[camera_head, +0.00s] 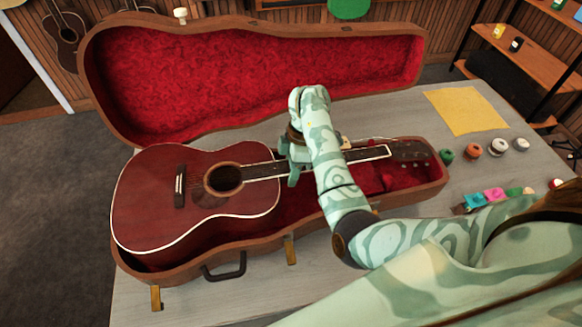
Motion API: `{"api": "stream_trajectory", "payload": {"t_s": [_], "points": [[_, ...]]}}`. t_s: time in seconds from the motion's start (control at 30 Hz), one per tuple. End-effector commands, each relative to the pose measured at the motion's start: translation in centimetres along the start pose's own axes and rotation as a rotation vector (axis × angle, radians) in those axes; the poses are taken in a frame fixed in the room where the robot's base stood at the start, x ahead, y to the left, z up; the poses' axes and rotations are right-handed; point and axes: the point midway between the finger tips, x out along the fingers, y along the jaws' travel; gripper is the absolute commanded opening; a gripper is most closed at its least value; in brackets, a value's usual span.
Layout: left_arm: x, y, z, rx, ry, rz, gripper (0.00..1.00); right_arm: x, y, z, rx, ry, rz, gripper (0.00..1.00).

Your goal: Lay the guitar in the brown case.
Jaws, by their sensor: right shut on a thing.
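The guitar (150,215), dark red with a pale edge, lies level, strings up, over the lower half of the open brown case (300,236). Its body is at the left and its headstock (408,150) at the right end of the case. The body covers the wide left part of the case, so I cannot tell whether it touches the lining. Red lining shows below the neck. My right gripper (297,165) is shut on the guitar's neck near the body; my forearm hides part of the neck. My left gripper is not in view.
The case's open lid (255,75) stands behind the guitar. The grey table (400,110) holds a yellow cloth (465,110), several small round spools or jars (497,147) and coloured small items (494,195) at the right. Two guitars hang on the back wall at upper left.

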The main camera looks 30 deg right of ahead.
Motion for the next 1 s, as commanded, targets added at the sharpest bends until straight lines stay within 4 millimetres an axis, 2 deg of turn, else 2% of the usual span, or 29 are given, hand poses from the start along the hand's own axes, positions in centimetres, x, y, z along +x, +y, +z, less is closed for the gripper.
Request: {"api": "stream_trajectory", "payload": {"t_s": [0.6, 1.0], "points": [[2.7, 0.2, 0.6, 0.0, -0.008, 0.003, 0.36, 2.9, 0.5, 0.6, -0.01, 0.005, 0.012, 0.0], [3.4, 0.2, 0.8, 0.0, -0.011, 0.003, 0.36, 3.7, 0.6, 0.8, -0.012, 0.006, 0.014, 0.0]]}}
